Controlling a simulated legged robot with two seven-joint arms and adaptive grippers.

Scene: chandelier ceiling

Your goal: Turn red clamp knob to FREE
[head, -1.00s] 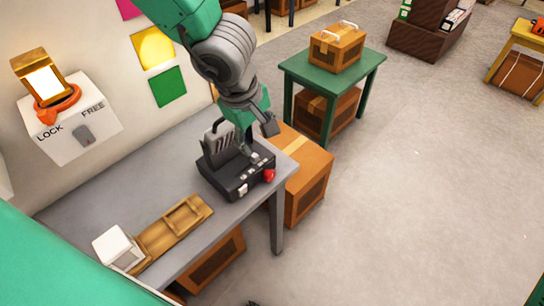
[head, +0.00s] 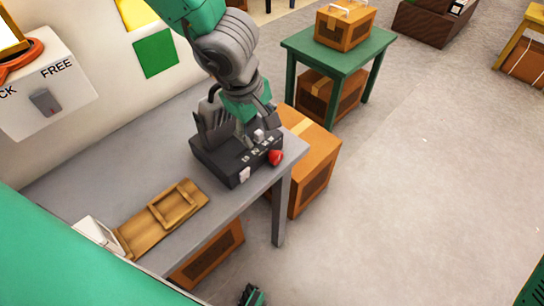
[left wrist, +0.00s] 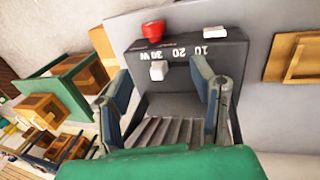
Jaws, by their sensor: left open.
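A black device (head: 225,160) with a red knob (head: 275,157) on its edge stands on the grey table. The red knob is also at the top in the left wrist view (left wrist: 153,31). A small white knob (left wrist: 158,70) sits near markings 10, 20, 30 W. My left gripper (head: 255,122) is over the device, and in its wrist view (left wrist: 160,78) the fingers are apart and empty, with the white knob seen between them. A white wall box (head: 50,85) reads FREE, with the LOCK label partly cut off.
A wooden tray (head: 165,218) and a white block (head: 98,236) lie on the grey table (head: 100,165). An orange crate (head: 312,165) stands beyond its end. A green table (head: 340,58) with a wooden box (head: 345,27) is behind.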

